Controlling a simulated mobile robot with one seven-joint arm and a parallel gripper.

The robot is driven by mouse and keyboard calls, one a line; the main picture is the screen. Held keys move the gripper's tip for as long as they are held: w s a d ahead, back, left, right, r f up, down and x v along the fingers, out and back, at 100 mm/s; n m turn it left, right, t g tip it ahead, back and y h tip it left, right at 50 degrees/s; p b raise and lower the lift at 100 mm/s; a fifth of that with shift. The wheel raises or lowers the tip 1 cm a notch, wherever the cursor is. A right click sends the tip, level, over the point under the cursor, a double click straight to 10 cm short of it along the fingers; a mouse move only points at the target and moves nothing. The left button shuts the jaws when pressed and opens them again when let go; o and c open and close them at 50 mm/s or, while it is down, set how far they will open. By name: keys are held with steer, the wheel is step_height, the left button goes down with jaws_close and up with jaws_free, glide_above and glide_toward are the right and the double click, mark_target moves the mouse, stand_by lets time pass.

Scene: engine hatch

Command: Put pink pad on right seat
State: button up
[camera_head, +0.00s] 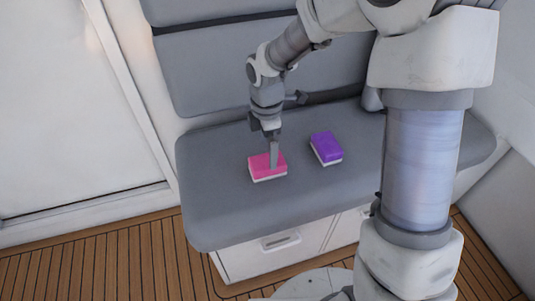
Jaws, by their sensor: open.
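The pink pad (258,169), with a white underside, lies on the grey bench seat (215,205), left of the middle. My gripper (273,166) points down at the pad, with a finger overlapping it in the picture. The jaws are open; only one finger shows clearly, and whether it touches the pad cannot be told. A purple pad (326,147), also with a white underside, lies on the same seat to the right of the pink one.
The grey backrest (205,70) rises behind the seat. White drawers (275,246) are under it, and a wooden floor (110,262) lies in front. A white door panel (65,110) stands at the left. My arm column hides part of the seat's right side.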

mark_target(267, 161)
steer(key=s+d+r+m+t+p, duration=0.1)
steer(key=s+d+r+m, duration=0.25)
steer(key=r, duration=0.45)
steer(key=s+d+r+m+t, duration=0.1)
steer(key=s+d+r+m, duration=0.15)
steer(key=r+m, duration=0.4)
steer(key=s+d+r+m+t, duration=0.1)
steer(key=s+d+r+m, duration=0.2)
steer(key=s+m, duration=0.2)
steer(key=s+d+r+m+t, duration=0.2)
steer(key=s+d+r+m, duration=0.1)
steer(key=s+m, duration=0.3)
steer(key=shift+s+d+r+t, duration=0.3)
steer(key=shift+s+r, duration=0.5)
steer(key=shift+s, duration=0.05)
step_height(267, 161, up, 18)
steer(key=p, duration=1.8)
steer(key=shift+f, duration=0.15)
